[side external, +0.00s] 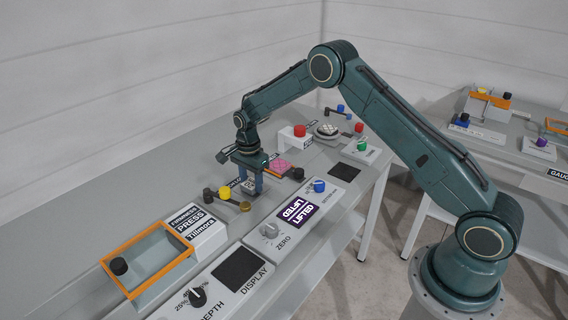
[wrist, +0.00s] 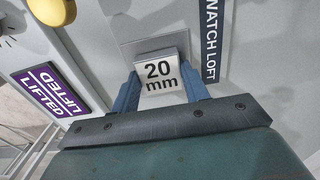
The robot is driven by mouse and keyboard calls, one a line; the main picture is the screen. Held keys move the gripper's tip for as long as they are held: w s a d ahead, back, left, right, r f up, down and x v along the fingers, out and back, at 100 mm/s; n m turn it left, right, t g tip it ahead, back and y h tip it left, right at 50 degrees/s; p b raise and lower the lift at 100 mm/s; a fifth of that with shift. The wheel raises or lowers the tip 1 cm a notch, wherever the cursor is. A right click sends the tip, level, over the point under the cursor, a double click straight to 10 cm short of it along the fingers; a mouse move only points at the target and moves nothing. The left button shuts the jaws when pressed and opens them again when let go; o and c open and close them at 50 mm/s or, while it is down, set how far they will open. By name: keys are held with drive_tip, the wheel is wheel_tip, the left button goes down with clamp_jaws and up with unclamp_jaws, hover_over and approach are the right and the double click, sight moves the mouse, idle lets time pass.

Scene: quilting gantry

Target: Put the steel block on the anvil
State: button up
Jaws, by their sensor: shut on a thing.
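The steel block (wrist: 161,76), with a white face marked "20 mm", is between the two blue fingers of my gripper (wrist: 161,92) in the wrist view. My gripper is shut on it. In the side view the block (side external: 249,187) shows between the fingers of my gripper (side external: 250,182), low over the bench, left of the pink swatch. A pale grey square plate (wrist: 140,48), likely the anvil, shows just past the block beside the "WATCH LOFT" label. The block hides part of this plate. I cannot tell whether the block touches it.
A yellow knob (side external: 225,192) and a black knob (side external: 209,194) stand close left of my gripper. A purple LIFTED display (side external: 297,213) is in front. An orange-rimmed tray (side external: 119,285) is at left.

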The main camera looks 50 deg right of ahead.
sight(251, 183)
drive_tip(key=o, duration=1.3)
drive_tip(key=shift+f, duration=0.1)
drive_tip(key=shift+c, duration=0.2)
wheel_tip(251, 183, up, 12)
drive_tip(key=shift+r, duration=0.2)
